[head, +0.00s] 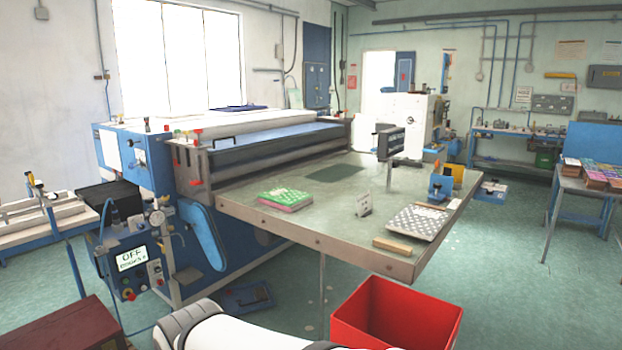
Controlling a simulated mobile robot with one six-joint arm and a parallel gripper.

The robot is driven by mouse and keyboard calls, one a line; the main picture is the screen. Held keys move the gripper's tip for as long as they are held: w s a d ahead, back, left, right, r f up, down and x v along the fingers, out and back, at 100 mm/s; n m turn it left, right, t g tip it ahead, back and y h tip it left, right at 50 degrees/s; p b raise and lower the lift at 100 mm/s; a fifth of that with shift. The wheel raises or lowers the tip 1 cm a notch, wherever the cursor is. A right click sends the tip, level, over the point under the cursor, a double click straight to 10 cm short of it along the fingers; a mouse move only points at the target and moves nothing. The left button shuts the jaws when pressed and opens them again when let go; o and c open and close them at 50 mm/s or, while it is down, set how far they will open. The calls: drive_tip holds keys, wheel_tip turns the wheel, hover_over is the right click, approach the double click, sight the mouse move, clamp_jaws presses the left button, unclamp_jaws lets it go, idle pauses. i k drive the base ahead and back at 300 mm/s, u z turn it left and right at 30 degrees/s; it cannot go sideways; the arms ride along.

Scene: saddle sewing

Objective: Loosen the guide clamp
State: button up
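I cannot tell for certain which part is the guide clamp. A small blue device with an orange top (440,186) stands at the right edge of the grey-green machine table (300,230), with a yellow-orange block (458,173) beside it. A dark boxy head on a post (391,141) stands at the table's far side. These parts are too small to show whether any clamp is tight. A white link of my arm crosses the bottom edge, well short of the table devices. My gripper is outside the picture.
Open floor lies to the right, before a side table (590,183).

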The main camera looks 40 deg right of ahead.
sight(437, 185)
drive_tip(key=z, duration=2.2)
drive_tip(key=k, duration=1.3)
drive_tip(key=z, duration=0.2)
drive_tip(key=i, duration=1.05)
drive_tip(key=z, duration=0.6)
drive_tip(key=i, duration=1.25)
drive_tip(key=z, duration=0.6)
drive_tip(key=i, duration=0.8)
drive_tip(key=u, duration=1.1)
drive_tip(key=i, duration=1.45)
drive_tip(key=u, duration=0.35)
